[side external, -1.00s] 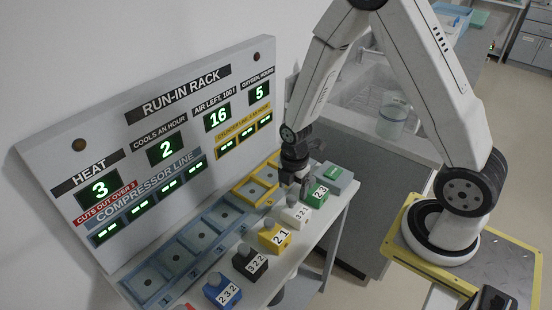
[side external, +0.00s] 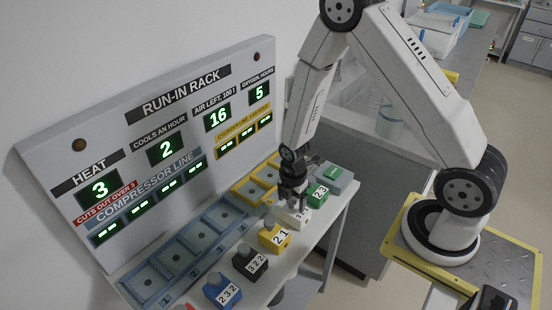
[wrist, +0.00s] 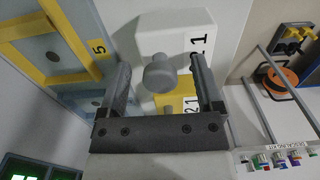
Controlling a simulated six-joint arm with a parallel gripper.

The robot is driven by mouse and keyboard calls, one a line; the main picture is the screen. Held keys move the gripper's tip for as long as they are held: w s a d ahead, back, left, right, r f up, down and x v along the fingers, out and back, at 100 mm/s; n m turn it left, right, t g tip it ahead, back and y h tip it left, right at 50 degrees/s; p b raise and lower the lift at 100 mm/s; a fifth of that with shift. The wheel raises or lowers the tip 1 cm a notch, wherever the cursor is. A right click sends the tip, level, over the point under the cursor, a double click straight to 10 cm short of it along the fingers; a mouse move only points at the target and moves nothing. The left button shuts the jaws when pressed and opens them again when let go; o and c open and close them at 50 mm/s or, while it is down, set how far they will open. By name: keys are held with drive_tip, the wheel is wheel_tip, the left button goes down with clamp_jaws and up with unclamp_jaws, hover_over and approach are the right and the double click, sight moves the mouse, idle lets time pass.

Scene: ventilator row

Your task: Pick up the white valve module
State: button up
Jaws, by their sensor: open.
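The white valve module (side external: 289,218) stands in the row on the shelf, between the yellow and green modules. My gripper (side external: 293,200) is low over it and hides much of its top and label. In the wrist view the white module (wrist: 190,25) has a grey round knob (wrist: 160,74). My gripper (wrist: 160,65) is open there, with one finger on each side of the knob. Gaps show between the knob and both fingers.
The yellow module (side external: 274,238) stands close to the white one, with the green module (side external: 316,194) on its other side. Black (side external: 250,262) and blue (side external: 221,290) modules stand nearer the camera. Blue bays (side external: 185,255) and yellow bays (side external: 248,190) line the panel (side external: 150,150).

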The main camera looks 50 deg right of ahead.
clamp_jaws()
idle(0.3)
drive_tip(key=shift+r, duration=0.25)
drive_tip(key=shift+r, duration=4.8)
drive_tip(key=shift+w, duration=0.15)
drive_tip(key=w+d+f, duration=0.1)
drive_tip(key=w+d, duration=0.3)
drive_tip(key=w, duration=0.4)
drive_tip(key=w+d, duration=0.4)
drive_tip(key=w, duration=0.3)
drive_tip(key=shift+w+d+f, duration=0.35)
drive_tip(key=shift+w+f, duration=0.05)
